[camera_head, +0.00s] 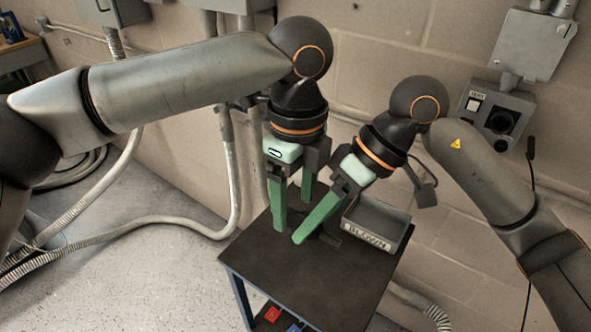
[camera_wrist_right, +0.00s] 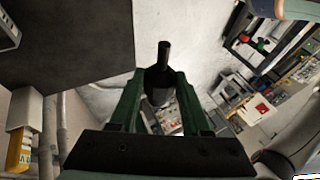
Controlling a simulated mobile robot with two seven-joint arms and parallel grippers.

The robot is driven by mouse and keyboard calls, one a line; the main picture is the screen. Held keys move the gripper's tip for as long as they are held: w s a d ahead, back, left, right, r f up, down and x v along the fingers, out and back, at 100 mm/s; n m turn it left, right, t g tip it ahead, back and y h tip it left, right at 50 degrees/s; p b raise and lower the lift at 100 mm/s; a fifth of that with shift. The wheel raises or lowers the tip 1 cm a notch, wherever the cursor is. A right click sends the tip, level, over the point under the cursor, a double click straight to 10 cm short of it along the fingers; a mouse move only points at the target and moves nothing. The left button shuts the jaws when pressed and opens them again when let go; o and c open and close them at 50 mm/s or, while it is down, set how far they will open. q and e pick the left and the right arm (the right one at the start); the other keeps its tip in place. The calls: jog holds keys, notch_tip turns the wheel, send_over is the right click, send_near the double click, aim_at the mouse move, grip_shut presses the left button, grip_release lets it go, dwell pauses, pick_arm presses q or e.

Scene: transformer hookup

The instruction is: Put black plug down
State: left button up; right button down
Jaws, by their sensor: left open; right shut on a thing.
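The black plug (camera_wrist_right: 163,68) shows in the right wrist view as a dark cylinder between the green fingertips of my right gripper (camera_wrist_right: 160,88). My right gripper is shut on it. In the head view, my right gripper (camera_head: 312,236) reaches down and left over the dark top of the small cart (camera_head: 270,262). The plug is hard to make out there, and I cannot tell whether it touches the cart top. My left gripper (camera_head: 292,212) is open and empty, pointing down over the cart just left of the right one.
A grey bin labelled BLOWN (camera_head: 368,240) stands on the cart's right side, close to my right gripper. The front left of the cart top is clear. A grey socket box (camera_head: 500,117) is on the wall. Pale conduits (camera_head: 150,222) run along the floor at left.

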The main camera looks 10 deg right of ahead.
pick_arm(q)
jog(key=shift+f, duration=1.25)
jog(key=shift+c, duration=0.3)
jog(key=c, duration=0.7)
grip_shut()
pick_arm(e)
jog(key=shift+s+a, duration=0.1)
pick_arm(q)
jog(key=shift+r, duration=0.1)
pick_arm(e)
jog(key=c, duration=0.6)
grip_release()
jog(key=o, duration=0.3)
